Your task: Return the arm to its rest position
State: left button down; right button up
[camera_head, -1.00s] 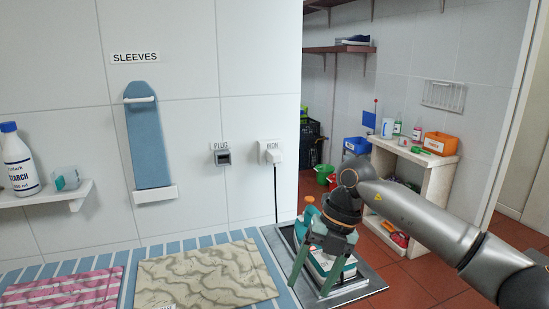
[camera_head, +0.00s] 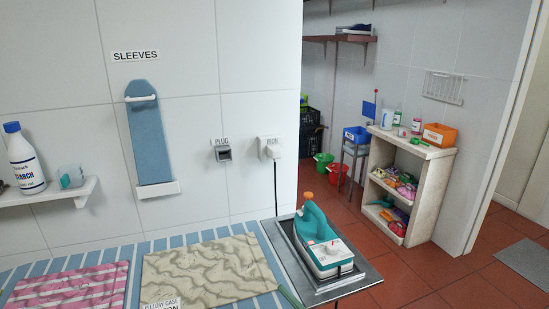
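Neither of my grippers clearly shows in the head view, and the right arm is out of the picture.
A beige patterned cloth (camera_head: 208,272) and a pink striped cloth (camera_head: 70,289) lie on the striped board. A starch bottle (camera_head: 24,160) stands on the left wall shelf. A white plug (camera_head: 271,147) sits in the wall. A low shelf (camera_head: 437,190) stands at the back right.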

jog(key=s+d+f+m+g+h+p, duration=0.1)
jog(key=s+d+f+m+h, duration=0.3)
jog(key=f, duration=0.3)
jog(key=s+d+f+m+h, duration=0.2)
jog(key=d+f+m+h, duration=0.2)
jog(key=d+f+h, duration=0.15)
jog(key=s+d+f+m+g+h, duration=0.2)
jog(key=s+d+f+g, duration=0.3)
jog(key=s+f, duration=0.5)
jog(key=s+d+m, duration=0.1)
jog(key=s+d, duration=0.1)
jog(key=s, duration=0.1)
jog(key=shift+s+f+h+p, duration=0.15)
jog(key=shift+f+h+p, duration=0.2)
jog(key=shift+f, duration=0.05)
